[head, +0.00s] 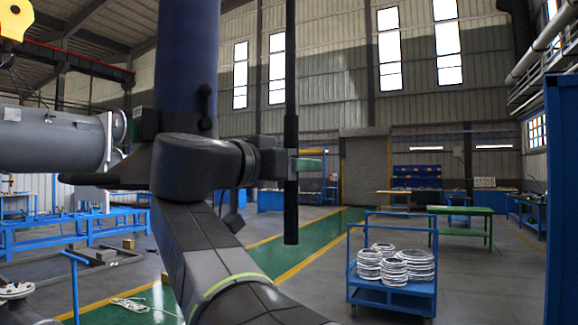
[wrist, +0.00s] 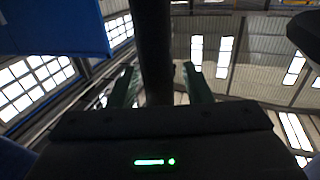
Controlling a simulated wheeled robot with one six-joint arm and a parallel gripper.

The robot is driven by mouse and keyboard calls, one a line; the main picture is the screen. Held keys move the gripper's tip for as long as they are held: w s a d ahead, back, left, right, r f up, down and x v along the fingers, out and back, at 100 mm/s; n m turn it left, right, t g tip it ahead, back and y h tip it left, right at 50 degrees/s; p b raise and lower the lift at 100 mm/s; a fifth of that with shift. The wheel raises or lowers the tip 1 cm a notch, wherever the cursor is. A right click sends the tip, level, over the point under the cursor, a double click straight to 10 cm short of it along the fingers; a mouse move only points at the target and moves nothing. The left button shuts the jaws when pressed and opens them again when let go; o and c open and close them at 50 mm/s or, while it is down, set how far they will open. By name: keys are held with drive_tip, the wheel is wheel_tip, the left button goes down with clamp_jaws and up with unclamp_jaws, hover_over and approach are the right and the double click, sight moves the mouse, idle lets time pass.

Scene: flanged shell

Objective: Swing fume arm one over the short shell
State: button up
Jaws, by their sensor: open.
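A dark upright rod with a thicker lower grip (head: 291,190) hangs in the middle of the head view; it looks like the handle of a fume arm, but no label shows. My gripper (head: 306,165) is at this grip, with a green finger visible just right of it. In the wrist view the dark rod (wrist: 152,45) stands between the two spread green fingers of my gripper (wrist: 160,85), with gaps at the sides. A thick dark blue tube (head: 187,55) rises behind my arm. A grey flanged cylindrical shell (head: 55,140) lies at left; its full length is hidden.
A blue cart (head: 390,300) with stacked metal flanges stands at right, before a green table (head: 465,212). A blue post (head: 561,200) edges the right side. Blue racks (head: 80,230) stand at left. A green walkway (head: 335,225) runs clear toward the back.

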drive_tip(key=b+v, duration=0.2)
drive_tip(key=v, duration=1.1)
idle(0.4)
drive_tip(key=p+x, duration=0.2)
drive_tip(key=x, duration=1.1)
drive_tip(key=shift+w+d, duration=0.15)
drive_tip(key=shift+w, duration=0.05)
idle(0.4)
